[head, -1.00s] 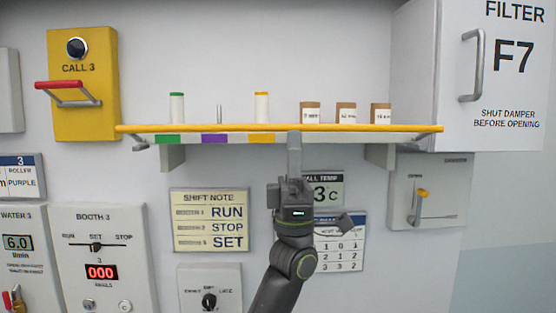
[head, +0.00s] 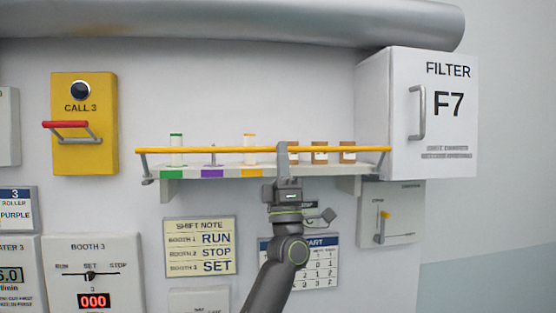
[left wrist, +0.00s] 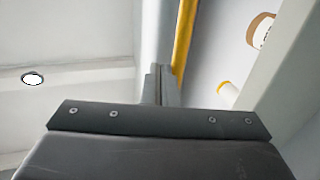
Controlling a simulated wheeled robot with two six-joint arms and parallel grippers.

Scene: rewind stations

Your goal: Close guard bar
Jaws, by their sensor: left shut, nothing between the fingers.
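The yellow guard bar (head: 215,151) runs across the front of the wall shelf (head: 270,171), a little above its edge, on grey end arms that slope up. Behind it stand a green-capped spool (head: 176,158), a bare spindle (head: 213,160), a yellow-capped spool (head: 249,160) and brown-topped jars (head: 347,158). My left gripper (head: 283,150) is shut and empty, fingers pointing up, at the bar right of its middle. In the left wrist view the fingers (left wrist: 160,85) are beside the bar (left wrist: 184,40); contact is unclear. My right gripper is out of view.
A white filter cabinet (head: 450,115) with a handle stands close to the shelf's right end. A yellow call box (head: 85,150) with a red handle is at left. A large pipe (head: 230,20) crosses above. Notes and panels hang below the shelf.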

